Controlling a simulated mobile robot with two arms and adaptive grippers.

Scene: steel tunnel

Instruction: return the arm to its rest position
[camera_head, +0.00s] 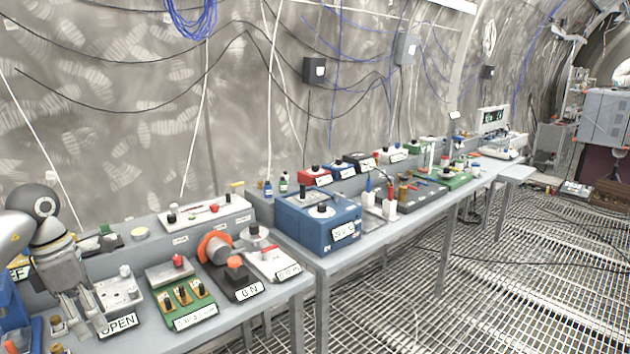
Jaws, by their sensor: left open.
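My left arm comes in from the left edge of the head view. My left gripper (82,312) points down at the near left end of the bench, with its two fingers apart and nothing seen between them. It is in front of a light tray-like device (119,290) and beside a plate marked OPEN (118,326). I cannot tell whether the fingers touch anything there. My right gripper is not in view.
The grey bench (300,272) runs back to the right, crowded with devices. Near ones are a green switch board (185,305), a black ON box (236,279) and a blue box (318,222). A grated floor (480,290) lies open to the right.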

